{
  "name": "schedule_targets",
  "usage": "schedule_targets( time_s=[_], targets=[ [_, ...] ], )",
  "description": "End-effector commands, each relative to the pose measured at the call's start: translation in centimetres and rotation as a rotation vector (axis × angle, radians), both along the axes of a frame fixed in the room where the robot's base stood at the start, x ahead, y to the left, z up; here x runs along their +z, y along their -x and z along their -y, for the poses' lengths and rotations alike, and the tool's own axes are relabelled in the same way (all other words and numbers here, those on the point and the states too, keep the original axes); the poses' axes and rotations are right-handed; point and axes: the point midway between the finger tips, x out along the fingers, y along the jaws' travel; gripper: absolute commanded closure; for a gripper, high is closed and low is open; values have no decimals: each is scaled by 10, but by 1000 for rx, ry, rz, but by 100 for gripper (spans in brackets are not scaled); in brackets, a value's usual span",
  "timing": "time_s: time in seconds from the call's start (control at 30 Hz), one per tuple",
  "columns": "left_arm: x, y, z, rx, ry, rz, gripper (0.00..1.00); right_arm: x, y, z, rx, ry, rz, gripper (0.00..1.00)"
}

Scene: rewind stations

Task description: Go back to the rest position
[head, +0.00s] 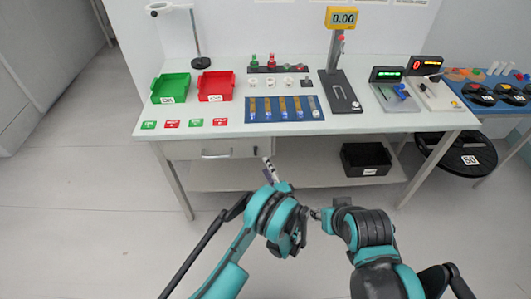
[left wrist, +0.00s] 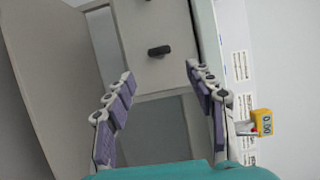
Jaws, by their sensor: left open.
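My left gripper (head: 269,170) is in front of the workbench, over the floor and below the level of the bench top. It also shows in the left wrist view (left wrist: 158,76), where its two purple-padded fingers stand wide apart with nothing between them. My right arm is folded close beside the left one at the lower middle of the head view. A small dark tip (head: 316,213) at its left end may be the right gripper, but its fingers cannot be made out. Neither arm appears to touch the bench.
The white workbench (head: 230,130) carries a green tray (head: 171,88), a red tray (head: 216,86), a blue mat (head: 318,102) and a stand with a yellow display (head: 341,17). A black bin (head: 366,160) sits on the lower shelf. A round black stool (head: 468,158) stands right. Floor in front is clear.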

Motion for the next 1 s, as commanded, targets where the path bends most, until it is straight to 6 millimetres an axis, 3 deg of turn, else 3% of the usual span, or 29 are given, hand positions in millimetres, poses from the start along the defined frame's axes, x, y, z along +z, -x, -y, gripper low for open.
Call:
schedule_targets(
  time_s=[0.17, 0.3, 0.5, 0.63, 0.77, 1.0],
  targets=[
    [0, 0, 0, 0, 0, -1, 45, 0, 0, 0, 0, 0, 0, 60],
    [13, -7, -8, 14, 30, -22, 45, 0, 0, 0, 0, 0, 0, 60],
    [67, -25, -49, 80, 176, -118, 45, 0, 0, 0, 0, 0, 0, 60],
    [106, -23, -83, 130, 303, -189, 45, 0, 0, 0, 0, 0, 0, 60],
    [141, -8, -118, 177, 433, -250, 45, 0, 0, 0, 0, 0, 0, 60],
    [193, 49, -176, 262, 684, -341, 45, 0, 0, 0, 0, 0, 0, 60]
  ],
)
